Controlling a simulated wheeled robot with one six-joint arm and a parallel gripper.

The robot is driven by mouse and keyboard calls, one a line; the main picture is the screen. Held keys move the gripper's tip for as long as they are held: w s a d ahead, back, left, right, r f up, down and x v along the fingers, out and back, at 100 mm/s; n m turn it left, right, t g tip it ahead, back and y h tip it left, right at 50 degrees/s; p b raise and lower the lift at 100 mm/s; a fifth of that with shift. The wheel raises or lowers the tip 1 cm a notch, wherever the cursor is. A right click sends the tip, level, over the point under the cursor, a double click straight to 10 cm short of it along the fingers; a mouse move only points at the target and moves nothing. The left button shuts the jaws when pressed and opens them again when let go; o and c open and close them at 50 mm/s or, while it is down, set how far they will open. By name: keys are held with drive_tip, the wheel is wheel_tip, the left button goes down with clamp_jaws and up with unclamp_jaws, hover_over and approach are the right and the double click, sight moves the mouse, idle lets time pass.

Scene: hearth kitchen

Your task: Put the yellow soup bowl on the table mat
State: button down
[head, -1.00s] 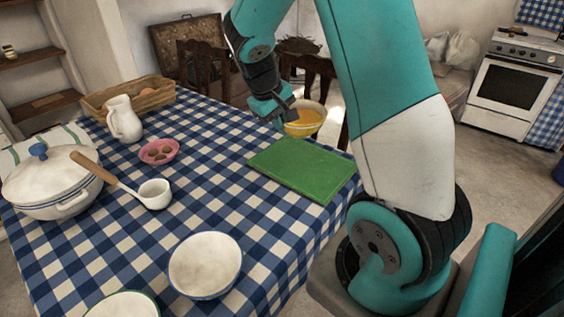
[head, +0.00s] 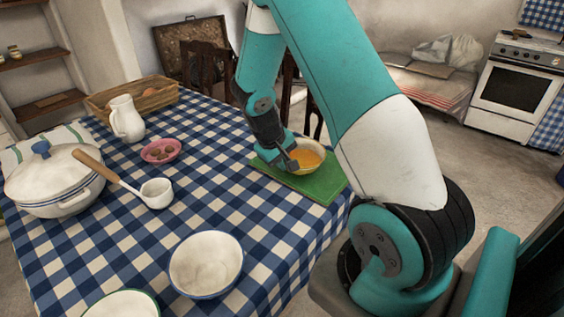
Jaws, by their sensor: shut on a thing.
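The yellow soup bowl (head: 311,156) has a pale rim and orange-yellow soup inside. It is over the green table mat (head: 320,188), toward the mat's far side; I cannot tell whether it touches the mat. My gripper (head: 291,158) is shut on the bowl's left rim. The bowl looks about level. My gripper and the bowl hide the back part of the mat. The mat lies flat on the right side of the table with its front part bare.
The checked tablecloth (head: 205,190) is clear left of the mat. A white bowl (head: 206,265), a ladle (head: 155,192), a lidded tureen (head: 48,182), a pink dish (head: 160,150), a white jug (head: 126,118) and a basket (head: 150,95) stand on the table.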

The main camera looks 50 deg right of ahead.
drive_tip(key=c, duration=1.7)
unclamp_jaws()
drive_tip(key=shift+f, duration=0.15)
drive_tip(key=o, duration=0.4)
drive_tip(key=shift+o, duration=0.2)
